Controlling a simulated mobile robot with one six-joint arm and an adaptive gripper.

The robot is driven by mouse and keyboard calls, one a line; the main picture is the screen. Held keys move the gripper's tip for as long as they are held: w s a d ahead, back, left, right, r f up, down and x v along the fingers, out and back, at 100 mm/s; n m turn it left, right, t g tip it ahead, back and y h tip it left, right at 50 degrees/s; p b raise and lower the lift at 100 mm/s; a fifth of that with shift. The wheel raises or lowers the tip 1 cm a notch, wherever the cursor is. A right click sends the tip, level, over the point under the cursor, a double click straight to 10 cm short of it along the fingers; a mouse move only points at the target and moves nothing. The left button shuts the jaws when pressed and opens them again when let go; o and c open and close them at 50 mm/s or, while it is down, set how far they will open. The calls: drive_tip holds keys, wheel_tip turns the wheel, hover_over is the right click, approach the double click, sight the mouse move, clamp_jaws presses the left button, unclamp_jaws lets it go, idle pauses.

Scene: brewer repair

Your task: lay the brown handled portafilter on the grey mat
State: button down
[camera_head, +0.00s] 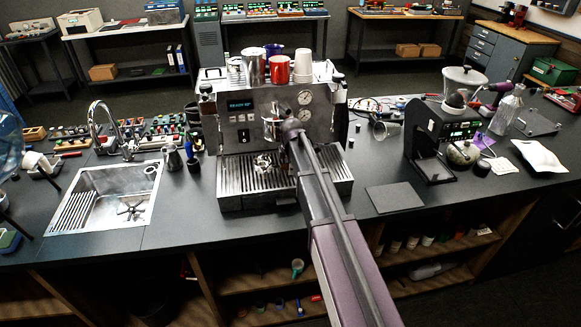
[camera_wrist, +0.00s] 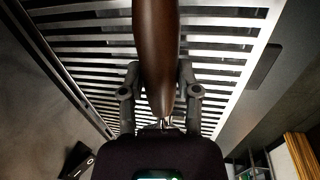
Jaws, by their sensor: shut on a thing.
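The brown handle (camera_wrist: 157,40) of the portafilter runs up through the middle of the wrist view. My gripper (camera_wrist: 160,72) is shut on this handle, one finger on each side, with the slatted drip tray (camera_wrist: 95,28) behind it. The portafilter's metal head is not visible in the wrist view. In the head view my arm covers the gripper and I cannot make out the handle. The grey mat (camera_head: 394,198) lies flat and bare on the counter, right of the espresso machine (camera_head: 236,135).
A grinder (camera_head: 425,140) stands behind and right of the mat. Cups, one of them a red mug (camera_head: 280,70), stand on top of the machine. The sink (camera_head: 105,200) is at the left. Counter around the mat is clear, with its front edge close below.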

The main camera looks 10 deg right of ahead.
drive_tip(key=shift+r+p, duration=1.6)
drive_tip(key=shift+r, duration=0.15)
drive_tip(key=s+d+r+p, duration=0.1)
drive_tip(key=s+d, duration=0.8)
drive_tip(key=s, duration=0.3)
drive_tip(key=shift+s+d, duration=0.35)
drive_tip(key=shift+s, duration=0.05)
drive_tip(key=s+d+f+m+g+b, duration=0.2)
drive_tip(key=s+d+m, duration=0.6)
drive_tip(key=m, duration=0.7)
drive_tip(key=s+d+f+m+g+h+b, duration=0.1)
drive_tip(key=s+d+f+m+b, duration=0.4)
drive_tip(key=m, duration=1)
drive_tip(key=shift+s+d+g, duration=0.6)
drive_tip(key=shift+s+d, duration=1.2)
drive_tip(key=shift+d, duration=1.05)
drive_tip(key=shift+w, duration=0.1)
drive_tip(key=b, duration=0.1)
hover_over(392, 205)
drive_tip(key=shift+f, duration=0.7)
